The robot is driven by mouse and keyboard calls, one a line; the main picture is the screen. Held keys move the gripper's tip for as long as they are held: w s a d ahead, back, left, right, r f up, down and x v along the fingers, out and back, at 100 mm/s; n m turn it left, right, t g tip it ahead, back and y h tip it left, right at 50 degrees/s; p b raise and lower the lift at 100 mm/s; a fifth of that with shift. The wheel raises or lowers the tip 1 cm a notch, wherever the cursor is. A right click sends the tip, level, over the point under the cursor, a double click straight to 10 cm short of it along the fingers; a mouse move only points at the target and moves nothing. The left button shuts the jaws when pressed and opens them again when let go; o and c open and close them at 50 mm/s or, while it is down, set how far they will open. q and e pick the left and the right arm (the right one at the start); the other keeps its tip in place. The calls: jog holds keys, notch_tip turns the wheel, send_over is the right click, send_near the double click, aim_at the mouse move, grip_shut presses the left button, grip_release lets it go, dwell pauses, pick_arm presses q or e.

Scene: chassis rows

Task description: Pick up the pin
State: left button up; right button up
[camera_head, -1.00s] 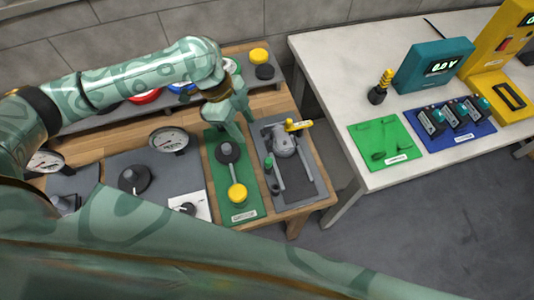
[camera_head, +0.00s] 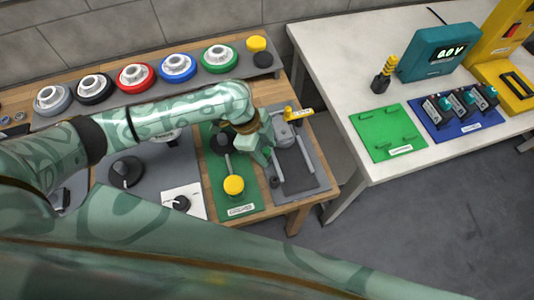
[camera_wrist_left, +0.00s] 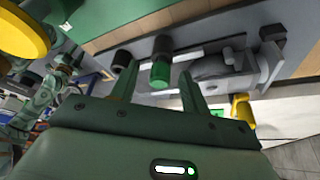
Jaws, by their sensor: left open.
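The pin (camera_wrist_left: 161,64) shows in the left wrist view as a short upright piece with a dark grey body and a green end. It stands at the grey fixture plate (camera_head: 297,185). My left gripper (camera_wrist_left: 156,80) is open, its two fingers on either side of the pin's green end. I cannot tell whether either finger touches it. In the head view my left gripper (camera_head: 268,158) is over the left edge of the fixture plate and hides the pin.
Beside the pin are a small dark post (camera_wrist_left: 122,61) and a grey clamp (camera_wrist_left: 222,66) with a yellow handle (camera_head: 296,112). A green panel with a yellow knob (camera_head: 233,185) lies left of the fixture. A white table (camera_head: 340,60) stands at the right.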

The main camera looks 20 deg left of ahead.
pick_arm(q)
jog(key=shift+d+f, duration=0.2)
jog(key=shift+f, duration=0.15)
jog(key=shift+r, duration=0.1)
grip_shut()
jog(key=shift+r, duration=0.1)
